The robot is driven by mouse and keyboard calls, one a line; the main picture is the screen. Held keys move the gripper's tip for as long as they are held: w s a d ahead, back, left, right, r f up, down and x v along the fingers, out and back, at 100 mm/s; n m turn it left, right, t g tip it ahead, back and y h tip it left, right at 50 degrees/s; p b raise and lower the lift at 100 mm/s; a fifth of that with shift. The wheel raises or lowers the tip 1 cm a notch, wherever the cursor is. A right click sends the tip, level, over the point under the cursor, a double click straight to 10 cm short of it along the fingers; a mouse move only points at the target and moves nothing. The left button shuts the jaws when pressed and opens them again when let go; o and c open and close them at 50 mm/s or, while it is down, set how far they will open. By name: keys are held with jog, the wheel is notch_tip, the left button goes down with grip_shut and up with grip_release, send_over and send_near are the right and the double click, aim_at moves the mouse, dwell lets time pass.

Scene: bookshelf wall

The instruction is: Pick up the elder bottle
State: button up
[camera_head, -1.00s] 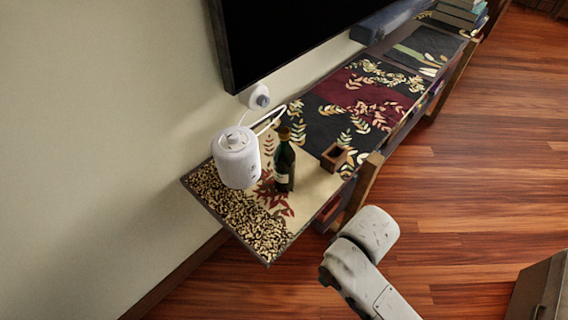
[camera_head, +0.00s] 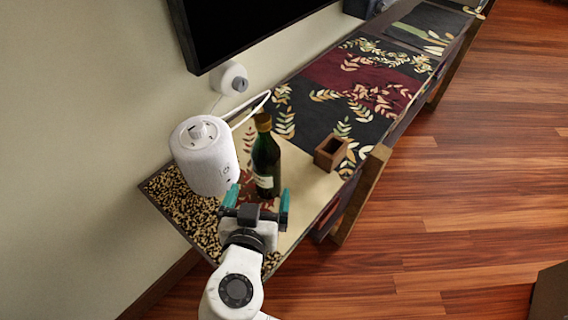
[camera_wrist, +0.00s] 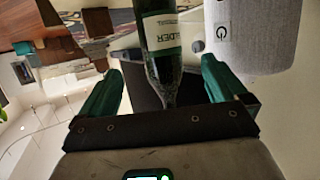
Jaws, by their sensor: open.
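The elder bottle (camera_head: 265,160) is dark green with a white label and stands upright on the near end of the patterned shelf. In the wrist view the bottle (camera_wrist: 160,45) appears between my two fingers, and part of its label reads "LDER". My gripper (camera_head: 257,203) is open, with teal fingertips, just on the near side of the bottle. The gripper in the wrist view (camera_wrist: 165,88) holds nothing, and the bottle shows beyond and between its fingers. I cannot tell if the bottle touches a finger.
A white cylindrical appliance (camera_head: 205,158) stands close to the left of the bottle; it also shows in the wrist view (camera_wrist: 258,38). A small open wooden box (camera_head: 330,153) stands to the right. A dark screen (camera_head: 245,30) hangs above. The shelf (camera_head: 300,205) has bare surface right of the bottle.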

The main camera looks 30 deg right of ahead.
aim_at(264, 174)
jog(key=x, duration=0.4)
jog(key=shift+w+d+r, duration=0.1)
jog(key=shift+w, duration=0.15)
jog(key=shift+p+x, duration=0.3)
jog(key=shift+x, duration=2.9)
jog(key=shift+c, duration=0.4)
jog(key=c, duration=1.5)
jog(key=shift+c, duration=0.9)
